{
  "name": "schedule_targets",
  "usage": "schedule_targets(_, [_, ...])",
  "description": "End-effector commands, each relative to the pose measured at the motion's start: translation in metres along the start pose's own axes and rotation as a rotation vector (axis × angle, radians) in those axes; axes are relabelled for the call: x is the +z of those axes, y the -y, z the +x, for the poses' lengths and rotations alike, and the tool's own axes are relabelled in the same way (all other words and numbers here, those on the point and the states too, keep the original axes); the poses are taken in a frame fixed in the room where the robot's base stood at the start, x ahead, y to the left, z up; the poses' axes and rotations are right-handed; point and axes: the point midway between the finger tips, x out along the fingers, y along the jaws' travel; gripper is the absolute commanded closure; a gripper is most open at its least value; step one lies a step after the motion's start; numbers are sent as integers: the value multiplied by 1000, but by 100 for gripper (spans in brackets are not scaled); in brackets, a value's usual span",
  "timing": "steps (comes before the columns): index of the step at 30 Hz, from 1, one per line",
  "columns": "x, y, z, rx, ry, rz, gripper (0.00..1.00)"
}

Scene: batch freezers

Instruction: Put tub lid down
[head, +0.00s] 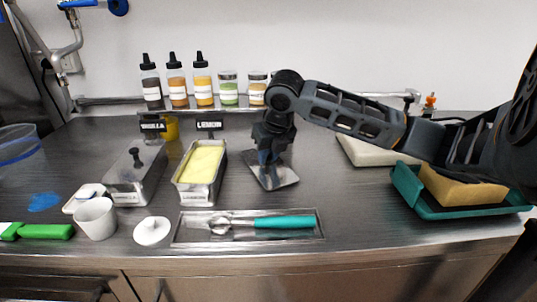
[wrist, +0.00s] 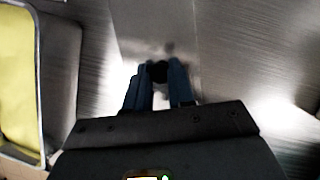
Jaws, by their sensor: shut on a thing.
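The tub lid (head: 278,180) is a flat grey metal plate just right of the open lemon tub (head: 195,198), which shows yellow contents. My gripper (head: 268,157) is above the lid, pointing down, with its blue fingers shut on the lid's knob. In the wrist view the dark knob (wrist: 157,71) sits between the fingertips (wrist: 158,82), and the lid's plate (wrist: 150,25) stretches ahead of them. The lid is at or close above the counter; I cannot tell whether it touches. The lid's near side is hidden in the wrist view.
A lidded vanilla tub (head: 136,178) stands left of the lemon tub. A tray (head: 190,229) with a teal-handled scoop (head: 285,222) lies in front. A teal tray (head: 410,190) with a yellow sponge (head: 460,188) is at right. Bare counter (head: 345,200) lies right of the lid.

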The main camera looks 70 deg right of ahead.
Motion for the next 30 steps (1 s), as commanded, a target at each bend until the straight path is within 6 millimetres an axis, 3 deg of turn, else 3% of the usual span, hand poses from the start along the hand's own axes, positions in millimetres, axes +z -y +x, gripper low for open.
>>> schedule_targets(12, [-3,0,8,-1,1,-1,100])
schedule_targets(13, [-3,0,7,-1,1,-1,75])
schedule_targets(20, [-3,0,7,-1,1,-1,53])
schedule_targets(30, [-1,0,2,-1,1,0,51])
